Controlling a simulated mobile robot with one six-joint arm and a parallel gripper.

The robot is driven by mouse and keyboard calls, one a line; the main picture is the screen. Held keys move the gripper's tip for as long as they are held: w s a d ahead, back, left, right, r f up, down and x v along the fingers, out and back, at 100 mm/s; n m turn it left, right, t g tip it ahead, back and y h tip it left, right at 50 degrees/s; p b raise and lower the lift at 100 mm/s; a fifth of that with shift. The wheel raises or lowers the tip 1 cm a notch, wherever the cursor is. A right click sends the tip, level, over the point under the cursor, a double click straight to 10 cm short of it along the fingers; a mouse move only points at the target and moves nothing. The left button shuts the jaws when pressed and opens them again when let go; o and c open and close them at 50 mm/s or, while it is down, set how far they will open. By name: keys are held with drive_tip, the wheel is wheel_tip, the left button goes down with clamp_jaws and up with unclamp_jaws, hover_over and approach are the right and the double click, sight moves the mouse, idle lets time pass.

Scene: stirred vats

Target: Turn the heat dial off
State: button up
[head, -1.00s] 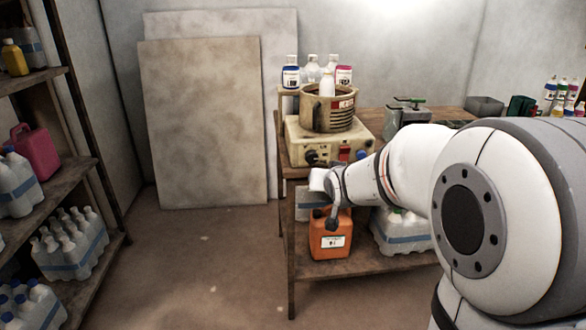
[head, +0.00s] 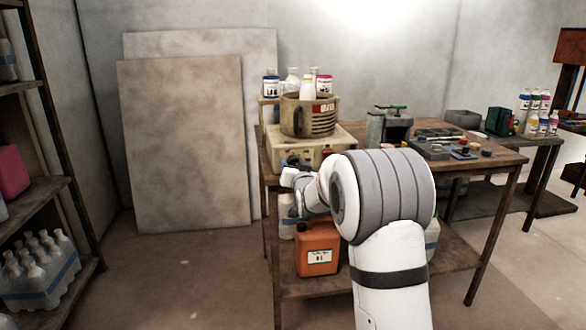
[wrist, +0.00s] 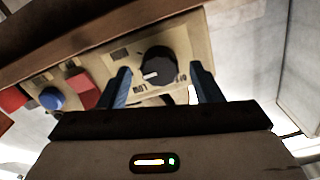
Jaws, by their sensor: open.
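The stirrer base (head: 305,147) is a cream box on the wooden bench, with a beige vat (head: 297,118) on top. In the wrist view its panel (wrist: 205,45) shows the black round dial (wrist: 158,66) with a pale pointer mark. My gripper (wrist: 160,80) is open, with blue fingers apart on either side of the dial; I cannot tell whether they touch it. In the head view my gripper (head: 290,178) is small and in front of the panel, and my arm hides part of the base.
A blue knob (wrist: 52,98) and red switches (wrist: 84,95) sit left of the dial in the wrist view. An orange jug (head: 317,248) stands on the lower shelf. Bottles (head: 292,82) stand behind the vat. The floor left of the bench is clear.

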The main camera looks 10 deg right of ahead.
drive_tip(key=shift+w, duration=0.3)
drive_tip(key=shift+c, duration=0.6)
